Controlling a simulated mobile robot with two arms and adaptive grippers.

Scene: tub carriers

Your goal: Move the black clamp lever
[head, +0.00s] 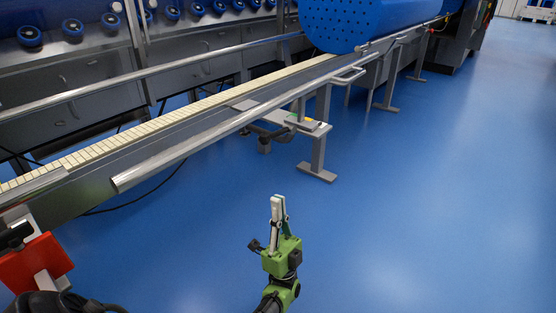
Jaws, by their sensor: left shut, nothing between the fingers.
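A dark, lever-like part (270,132) sits under the long steel guide rail (225,130), beside a grey bracket on the conveyor's side. It is small, and I cannot tell for sure that it is the black clamp lever. Another black part (15,236) shows at the lower left, above a red plate. My left gripper (278,205), green with pale fingers, points up at the bottom middle. Its fingers are together and empty, over the blue floor and apart from the conveyor. My right gripper is not in view.
The conveyor (125,153) with a pale slatted belt runs from lower left to upper right. Its grey leg and foot (317,174) stand on the floor. A blue perforated drum (365,22) hangs over its far part. The blue floor (430,200) at right is clear.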

